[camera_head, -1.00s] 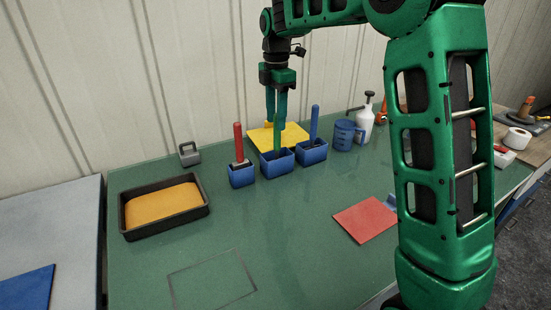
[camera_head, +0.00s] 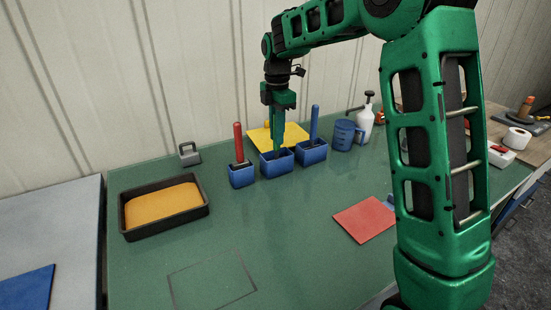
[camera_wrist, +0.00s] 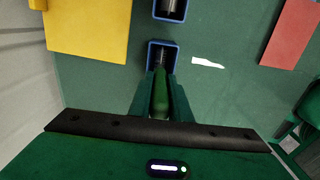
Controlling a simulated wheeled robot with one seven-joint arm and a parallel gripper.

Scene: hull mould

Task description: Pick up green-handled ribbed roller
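The green-handled roller stands upright in the middle blue holder (camera_head: 277,167). Its green handle (camera_wrist: 160,94) shows between the two green fingers of my gripper (camera_wrist: 162,88) in the wrist view. In the head view my gripper (camera_head: 277,140) points straight down over the middle holder, its fingers at the handle. I cannot tell whether the fingers press on the handle or stand slightly apart from it. The ribbed head (camera_wrist: 160,58) is partly visible inside the holder in the wrist view.
A red-handled tool (camera_head: 238,143) stands in the left blue holder (camera_head: 241,178), and a blue-handled tool (camera_head: 314,122) in the right one (camera_head: 311,154). A yellow sheet (camera_head: 292,133) lies behind. A black tray (camera_head: 163,226) is left; a blue jug (camera_head: 344,135) and spray bottle (camera_head: 366,122) are right.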

